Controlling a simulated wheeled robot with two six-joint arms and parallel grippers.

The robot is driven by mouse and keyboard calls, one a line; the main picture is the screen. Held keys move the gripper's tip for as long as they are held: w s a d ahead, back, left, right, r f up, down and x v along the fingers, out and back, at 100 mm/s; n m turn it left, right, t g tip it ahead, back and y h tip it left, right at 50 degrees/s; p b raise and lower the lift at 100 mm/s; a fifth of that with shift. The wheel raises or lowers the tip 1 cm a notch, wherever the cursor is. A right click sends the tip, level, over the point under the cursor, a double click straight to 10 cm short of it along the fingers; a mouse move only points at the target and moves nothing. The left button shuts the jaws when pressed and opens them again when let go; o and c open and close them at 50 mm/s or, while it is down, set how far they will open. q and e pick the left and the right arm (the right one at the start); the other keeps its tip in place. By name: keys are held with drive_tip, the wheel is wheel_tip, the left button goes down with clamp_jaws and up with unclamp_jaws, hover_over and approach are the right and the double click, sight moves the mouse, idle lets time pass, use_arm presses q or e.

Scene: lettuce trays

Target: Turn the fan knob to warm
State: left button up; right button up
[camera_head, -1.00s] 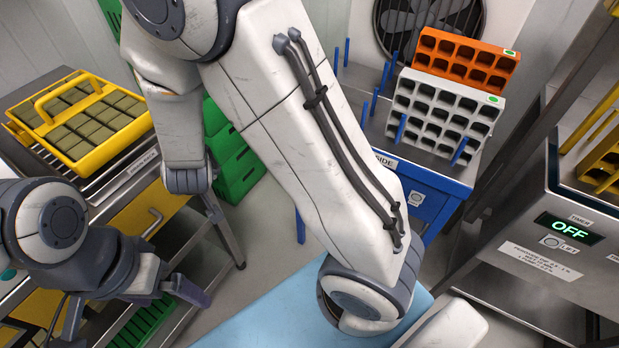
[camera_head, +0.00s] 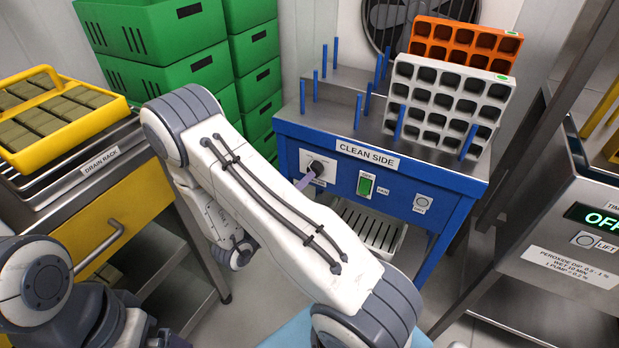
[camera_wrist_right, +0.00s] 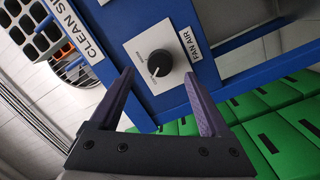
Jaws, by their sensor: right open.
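The fan knob (camera_head: 316,168) is round and black, on a white plate on the blue front of the clean side table. In the right wrist view the knob (camera_wrist_right: 160,63) sits beside a FAN AIR label. A white mark on it points toward the lower left of that view; the small print on the plate is not readable. My right gripper (camera_wrist_right: 158,74) is open, with its purple fingers on either side of the knob in that view. I cannot tell whether they touch it.
Green crates (camera_head: 150,35) stack to the left.

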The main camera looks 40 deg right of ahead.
sight(315, 170)
drive_tip(key=x, duration=0.4)
drive_tip(key=shift+w+d, duration=0.1)
drive_tip(key=shift+d, duration=0.3)
drive_tip(key=shift+c, duration=0.2)
clamp_jaws()
